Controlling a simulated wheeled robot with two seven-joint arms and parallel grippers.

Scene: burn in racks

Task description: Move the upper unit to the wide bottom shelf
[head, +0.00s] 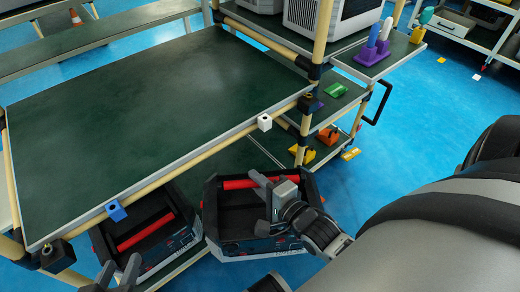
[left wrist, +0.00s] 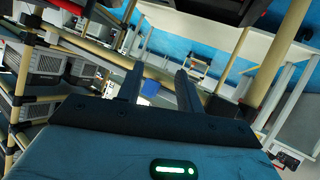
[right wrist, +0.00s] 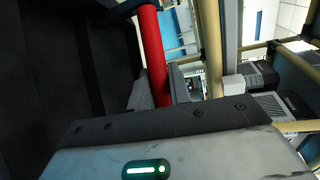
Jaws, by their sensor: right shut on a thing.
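A black-and-grey unit with a red handle (head: 262,246) hangs from my right gripper (head: 275,192) at the front of the rack. In the right wrist view, the fingers (right wrist: 158,88) close around its red bar (right wrist: 151,45). A second similar unit (head: 170,258) with a red handle sits low at the left, under the rack's large green shelf, partly hidden by its front rail. The bottom shelf is mostly hidden; a green part (head: 225,168) shows behind the held unit. My left gripper (head: 118,270) is empty at the lower left, its fingers apart in the left wrist view (left wrist: 158,82).
The large upper green shelf (head: 150,110) is bare. Its front rail carries a blue clip (head: 116,211) and a white clip (head: 264,122). A post (head: 322,35) and side shelves with small coloured items stand right of it. Blue floor (head: 430,120) is open at the right.

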